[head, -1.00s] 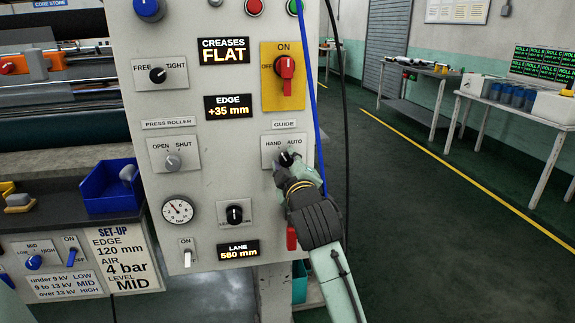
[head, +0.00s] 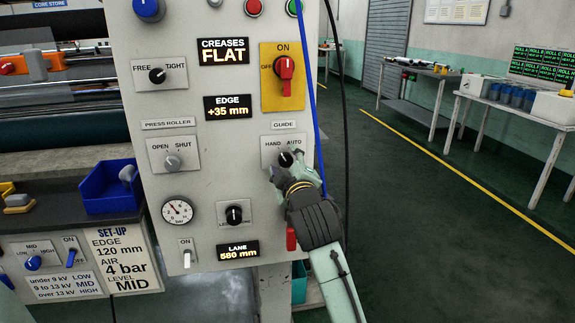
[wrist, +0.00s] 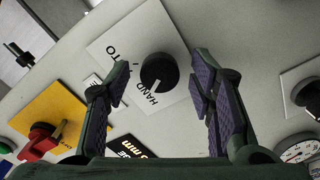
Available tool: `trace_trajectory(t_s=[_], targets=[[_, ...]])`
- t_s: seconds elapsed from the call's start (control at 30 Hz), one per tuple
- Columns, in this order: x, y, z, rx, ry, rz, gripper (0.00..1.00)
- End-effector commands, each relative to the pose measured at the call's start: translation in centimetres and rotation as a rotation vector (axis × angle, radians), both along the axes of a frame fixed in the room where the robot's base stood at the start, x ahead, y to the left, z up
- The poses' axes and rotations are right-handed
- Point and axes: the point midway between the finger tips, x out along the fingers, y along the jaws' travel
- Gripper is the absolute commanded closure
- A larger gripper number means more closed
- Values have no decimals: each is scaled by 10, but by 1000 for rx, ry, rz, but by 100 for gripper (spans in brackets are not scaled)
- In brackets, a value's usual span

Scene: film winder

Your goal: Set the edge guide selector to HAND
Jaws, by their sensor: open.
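The edge guide selector (head: 286,158) is a round black knob on a pale plate under the GUIDE label, with HAND at left and AUTO at right. In the wrist view, the knob (wrist: 159,72) has a white pointer line directed toward the HAND lettering. My gripper (head: 279,166) is just in front of and below the knob in the head view. In the wrist view, my gripper (wrist: 160,80) is open, with one finger to each side of the knob and visible gaps. It holds nothing.
A yellow plate with a red switch (head: 285,68) is above the selector. A black knob (head: 234,215) and a pressure gauge (head: 178,211) are lower left. A blue cable (head: 313,95) hangs down the panel's right edge. The floor to the right is clear.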

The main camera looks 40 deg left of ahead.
Motion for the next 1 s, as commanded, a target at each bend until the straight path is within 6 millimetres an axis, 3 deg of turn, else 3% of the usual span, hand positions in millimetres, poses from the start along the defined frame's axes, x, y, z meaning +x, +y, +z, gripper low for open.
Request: trace_trajectory(t_s=[0.17,0.63,1.0], targets=[[-8,-10,0,1,0,-1,50],[-67,-80,0,2,0,-1,50],[-78,-92,0,0,0,0,50]])
